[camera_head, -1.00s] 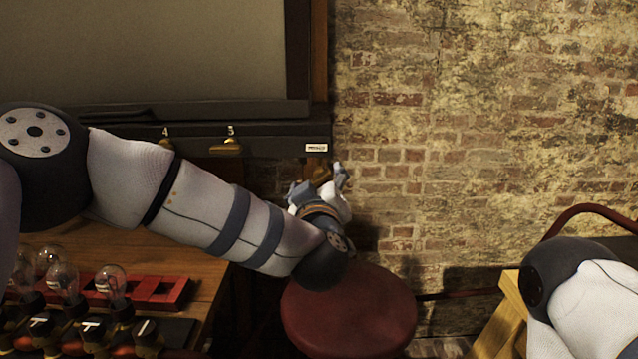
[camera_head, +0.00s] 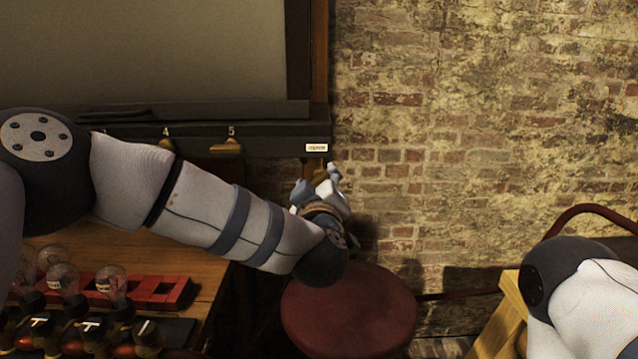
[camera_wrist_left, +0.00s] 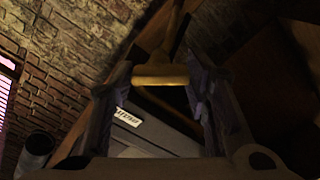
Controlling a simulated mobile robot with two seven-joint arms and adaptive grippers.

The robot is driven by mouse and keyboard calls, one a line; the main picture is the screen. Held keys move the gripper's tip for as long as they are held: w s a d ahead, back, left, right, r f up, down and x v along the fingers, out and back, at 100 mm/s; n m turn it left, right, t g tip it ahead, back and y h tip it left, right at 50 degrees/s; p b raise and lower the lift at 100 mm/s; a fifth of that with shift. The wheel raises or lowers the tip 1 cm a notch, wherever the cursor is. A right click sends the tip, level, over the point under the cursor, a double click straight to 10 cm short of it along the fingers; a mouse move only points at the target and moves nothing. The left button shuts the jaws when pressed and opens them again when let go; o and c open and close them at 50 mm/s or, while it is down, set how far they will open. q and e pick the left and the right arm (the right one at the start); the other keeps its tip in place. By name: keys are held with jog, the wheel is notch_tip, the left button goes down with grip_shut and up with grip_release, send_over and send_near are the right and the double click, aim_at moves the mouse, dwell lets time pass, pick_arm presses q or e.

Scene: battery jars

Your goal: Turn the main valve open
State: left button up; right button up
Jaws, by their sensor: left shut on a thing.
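The main valve's brass handle (camera_head: 320,176) sits just below the small white label (camera_head: 316,148) at the right end of the dark panel. In the left wrist view the handle shows as a brass crossbar (camera_wrist_left: 160,75) on a stem. My left gripper (camera_head: 317,184) is at the handle, with one finger on each side of the crossbar in the left wrist view (camera_wrist_left: 157,82). It is shut on the handle. Part of the handle is hidden by the fingers in the head view. My right gripper is out of view.
Smaller brass taps (camera_head: 227,146) line the panel's lower edge, left of the valve. A round red stool (camera_head: 350,318) stands below my left wrist. A wooden table (camera_head: 150,262) with bulbs (camera_head: 112,282) is at lower left. A brick wall (camera_head: 480,130) rises on the right.

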pick_arm(q)
jog(key=n, duration=0.5)
jog(key=shift+n, duration=2.3)
jog(key=o, duration=1.2)
jog(key=shift+c, duration=0.2)
jog(key=shift+r, duration=0.1)
jog(key=s, duration=0.8)
